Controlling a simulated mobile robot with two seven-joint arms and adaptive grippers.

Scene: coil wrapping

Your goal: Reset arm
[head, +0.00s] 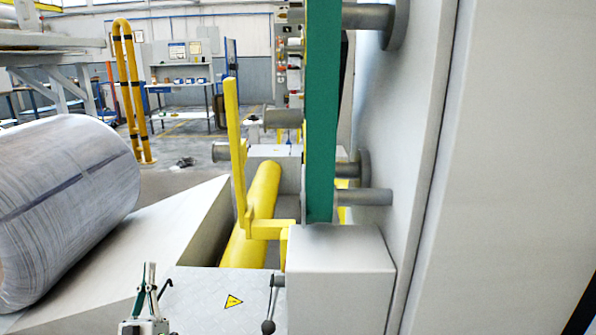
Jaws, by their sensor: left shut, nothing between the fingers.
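My left gripper (149,275) shows at the bottom left of the head view, its fingers pointing up. It is shut and empty, in front of the grey machine base and apart from the coil. The rest of the left arm is below the picture. My right gripper is not in view. A large wrapped coil (62,200) lies on its side at the left, beside a sloped grey block (165,225).
A lever with a dark ball knob (268,327) stands right of my left gripper. Behind are a yellow roller (257,205), a yellow upright bar (236,150), a green post (322,110) and a grey box (340,280). A large grey panel (520,150) fills the right.

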